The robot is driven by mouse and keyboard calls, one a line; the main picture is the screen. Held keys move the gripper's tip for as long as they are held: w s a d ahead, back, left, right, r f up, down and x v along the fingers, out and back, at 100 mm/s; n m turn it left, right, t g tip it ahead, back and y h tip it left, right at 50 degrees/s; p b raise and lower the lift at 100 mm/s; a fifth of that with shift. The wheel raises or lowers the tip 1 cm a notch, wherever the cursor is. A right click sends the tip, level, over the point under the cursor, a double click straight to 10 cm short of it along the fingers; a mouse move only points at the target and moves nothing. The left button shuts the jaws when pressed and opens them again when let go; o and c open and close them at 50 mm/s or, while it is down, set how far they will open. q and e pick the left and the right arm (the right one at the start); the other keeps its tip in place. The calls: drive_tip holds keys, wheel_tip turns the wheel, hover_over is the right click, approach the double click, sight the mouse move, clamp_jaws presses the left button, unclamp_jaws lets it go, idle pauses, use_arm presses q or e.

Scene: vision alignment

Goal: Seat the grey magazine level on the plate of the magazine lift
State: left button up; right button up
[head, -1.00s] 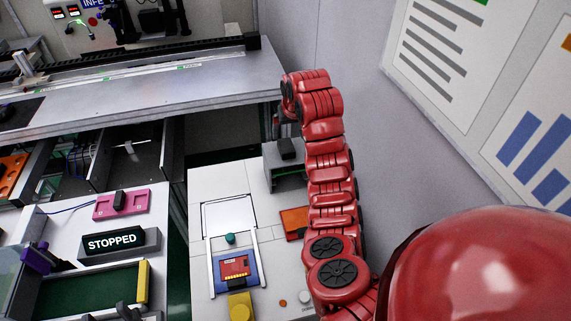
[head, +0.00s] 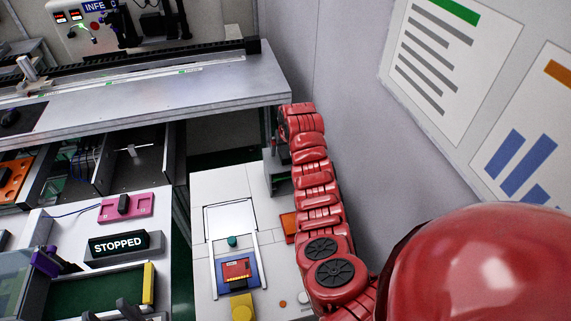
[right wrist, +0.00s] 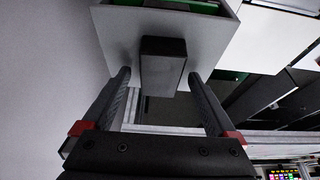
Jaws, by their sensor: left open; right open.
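The grey magazine (head: 269,161) is at the back edge of the white bench, mostly hidden behind my right arm. The right wrist view shows its pale wall (right wrist: 115,35) and a dark block-shaped handle (right wrist: 163,62). My right gripper (right wrist: 160,76) is open, with one finger on each side of the handle. Gaps show on both sides, so it does not grip. In the head view the right gripper is hidden by its arm. My left gripper (head: 109,309) is open at the bottom edge, only its dark fingertips showing. I cannot make out the lift plate.
The white bench holds a blue-framed red panel (head: 238,271), a yellow block (head: 242,307) and an orange piece (head: 288,226). A STOPPED display (head: 120,244) stands left, near a green tray (head: 95,293). A long metal table (head: 150,100) lies behind. A wall rises at right.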

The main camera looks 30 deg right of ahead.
clamp_jaws()
idle(0.5)
